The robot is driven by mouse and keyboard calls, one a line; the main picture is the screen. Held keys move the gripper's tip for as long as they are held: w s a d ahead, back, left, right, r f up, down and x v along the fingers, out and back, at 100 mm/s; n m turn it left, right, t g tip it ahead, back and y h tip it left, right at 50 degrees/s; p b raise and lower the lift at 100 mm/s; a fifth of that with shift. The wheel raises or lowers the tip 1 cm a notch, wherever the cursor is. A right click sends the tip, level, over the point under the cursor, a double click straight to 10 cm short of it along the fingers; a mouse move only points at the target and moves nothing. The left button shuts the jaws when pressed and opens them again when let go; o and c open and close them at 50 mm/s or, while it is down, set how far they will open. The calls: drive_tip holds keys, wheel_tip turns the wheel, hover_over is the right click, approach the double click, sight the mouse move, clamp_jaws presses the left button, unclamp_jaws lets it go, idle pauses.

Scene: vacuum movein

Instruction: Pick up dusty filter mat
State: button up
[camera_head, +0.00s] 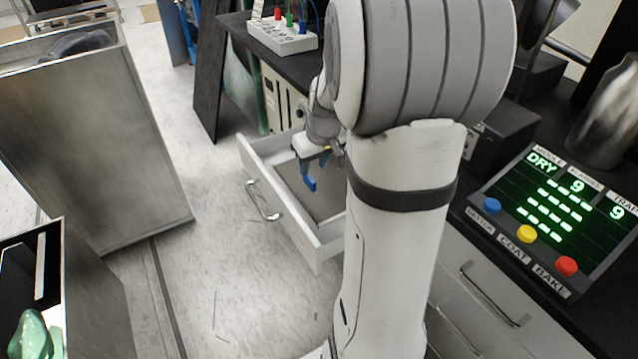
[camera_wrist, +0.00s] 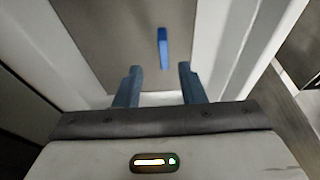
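A flat grey-brown sheet, which looks like the filter mat (camera_head: 323,201), lies in an open white drawer (camera_head: 290,222). The sheet fills much of the wrist view (camera_wrist: 110,30). A bright blue upright tab (camera_wrist: 163,47) stands out against it and also shows in the head view (camera_head: 310,184). My gripper (camera_wrist: 160,84) is open and empty, its two blue-grey fingers apart. It points into the drawer. The tab appears beyond the fingertips, roughly in line with the gap between them. My arm hides the right part of the drawer in the head view.
A control panel (camera_head: 551,213) with coloured buttons sits on the dark counter at right. A white box (camera_head: 283,36) with coloured plugs is on the bench behind. A large grey bin (camera_head: 95,140) stands at left. The floor before the drawer is clear.

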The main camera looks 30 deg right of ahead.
sight(310, 178)
drive_tip(key=x, duration=0.1)
drive_tip(key=b+x, duration=0.1)
drive_tip(key=x, duration=0.2)
drive_tip(key=shift+s+a+f+b, duration=0.25)
drive_tip(key=shift+f+b, duration=0.05)
drive_tip(key=shift+f, duration=0.1)
drive_tip(key=shift+w+f, duration=0.2)
drive_tip(key=shift+f, duration=0.15)
drive_tip(key=shift+c, duration=0.2)
clamp_jaws()
